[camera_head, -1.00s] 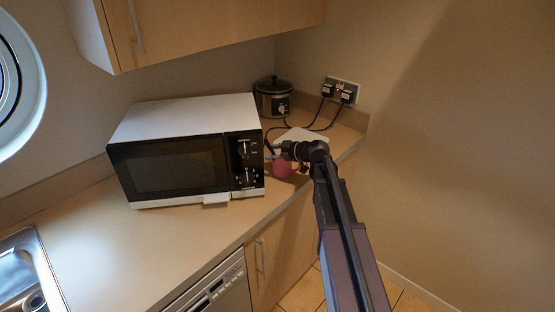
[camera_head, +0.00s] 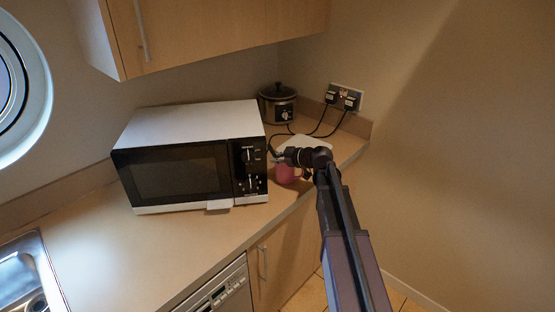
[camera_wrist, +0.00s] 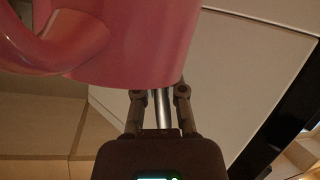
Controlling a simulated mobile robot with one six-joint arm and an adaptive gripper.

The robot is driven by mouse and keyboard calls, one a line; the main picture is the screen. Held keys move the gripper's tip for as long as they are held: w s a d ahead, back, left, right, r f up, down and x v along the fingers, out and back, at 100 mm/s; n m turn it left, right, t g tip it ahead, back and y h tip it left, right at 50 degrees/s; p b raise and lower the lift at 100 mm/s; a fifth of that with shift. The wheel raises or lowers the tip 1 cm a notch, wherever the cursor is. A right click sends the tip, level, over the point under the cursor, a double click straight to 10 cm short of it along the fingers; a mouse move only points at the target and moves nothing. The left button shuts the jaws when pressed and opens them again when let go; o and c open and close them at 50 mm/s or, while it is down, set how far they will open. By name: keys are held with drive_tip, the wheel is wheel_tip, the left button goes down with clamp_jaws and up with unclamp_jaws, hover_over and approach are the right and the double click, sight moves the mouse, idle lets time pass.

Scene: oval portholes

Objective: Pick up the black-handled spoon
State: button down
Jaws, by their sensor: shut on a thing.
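A pink mug (camera_head: 286,173) stands on the counter just right of the microwave. In the wrist view the pink mug (camera_wrist: 145,45) fills the upper left, its handle to the left. My gripper (camera_head: 281,156) is right above the mug in the head view. In the wrist view my gripper (camera_wrist: 160,98) is shut on a thin silver shaft, which I take for the black-handled spoon (camera_wrist: 162,112). The mug hides the fingertips and part of the shaft. A small dark tip (camera_head: 271,150) shows beside the gripper in the head view, perhaps the spoon's handle.
The white microwave (camera_head: 190,115) with a black front stands close left of my gripper. A slow cooker (camera_head: 277,104) and plugged cables (camera_head: 325,125) are behind. A pale flat board (camera_head: 303,142) lies under the wrist. The counter left front (camera_head: 130,240) is clear.

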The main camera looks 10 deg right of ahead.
wheel_tip(320, 180, up, 18)
drive_tip(key=p, duration=1.7)
drive_tip(key=shift+f, duration=0.2)
drive_tip(key=shift+r, duration=0.1)
